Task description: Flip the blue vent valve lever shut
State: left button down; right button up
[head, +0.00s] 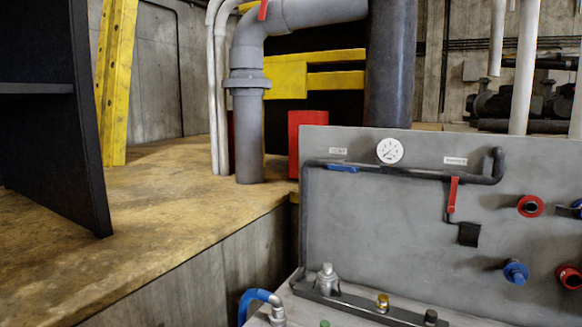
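The blue vent valve lever (344,168) is on the dark pipe (400,171) that runs across the upper part of the grey panel (375,225). A red lever (453,194) farther right on the same pipe hangs straight down, across the pipe. A round white gauge (389,151) sits above the pipe between the two levers. Neither of my grippers is in view.
Red and blue round fittings (516,272) stick out at the panel's right. A large grey pipe (248,120) stands behind left. The panel front around the blue lever looks clear.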

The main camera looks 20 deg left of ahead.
aim_at(352, 170)
jog(key=u, duration=0.9)
jog(key=i, duration=0.8)
jog(key=z, duration=1.85)
